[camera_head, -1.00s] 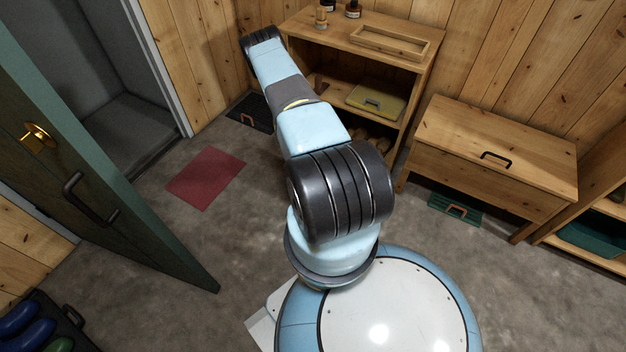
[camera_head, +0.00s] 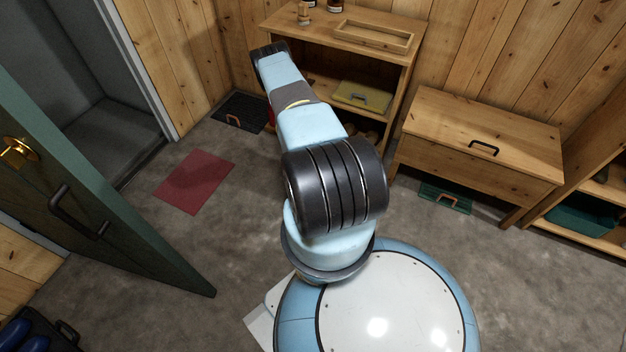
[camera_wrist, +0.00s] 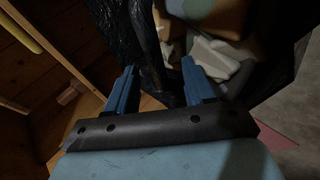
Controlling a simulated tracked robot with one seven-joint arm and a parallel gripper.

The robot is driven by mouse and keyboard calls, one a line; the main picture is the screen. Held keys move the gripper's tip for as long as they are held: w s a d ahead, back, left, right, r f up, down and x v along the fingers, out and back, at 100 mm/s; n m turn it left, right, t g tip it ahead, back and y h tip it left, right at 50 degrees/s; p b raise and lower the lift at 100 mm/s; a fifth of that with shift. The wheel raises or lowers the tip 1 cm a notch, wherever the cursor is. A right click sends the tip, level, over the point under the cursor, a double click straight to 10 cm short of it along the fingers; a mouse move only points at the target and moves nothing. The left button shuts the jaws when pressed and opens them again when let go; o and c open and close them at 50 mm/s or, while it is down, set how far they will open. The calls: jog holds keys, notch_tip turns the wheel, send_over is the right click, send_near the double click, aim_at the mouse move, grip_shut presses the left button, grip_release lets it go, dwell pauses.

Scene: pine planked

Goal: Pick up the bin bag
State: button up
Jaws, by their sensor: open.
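The black bin bag (camera_wrist: 122,28) fills the upper part of the wrist view, crinkled and open at the top. Pale and tan pieces of rubbish (camera_wrist: 215,58) show inside it. My gripper (camera_wrist: 158,72) is open, with its two blue fingers apart. A fold of the black bag's edge lies between the fingers in the picture; I cannot tell whether they touch it. In the head view my arm reaches to the back left, and neither the gripper nor the bag can be made out there.
A wooden shelf (camera_head: 378,83) with a tray (camera_head: 374,36) on top stands at the back. A wooden chest (camera_head: 478,150) is to its right. A green door (camera_head: 95,200) stands open at left. A red mat (camera_head: 195,181) lies on the floor, clear around it.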

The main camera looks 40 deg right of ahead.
jog(key=shift+d+x, duration=0.15)
jog(key=shift+x, duration=1)
jog(key=shift+d+x, duration=0.15)
jog(key=shift+x, duration=1)
jog(key=shift+s+r, duration=0.1)
jog(key=shift+r, duration=0.05)
jog(key=shift+c, duration=0.2)
grip_shut()
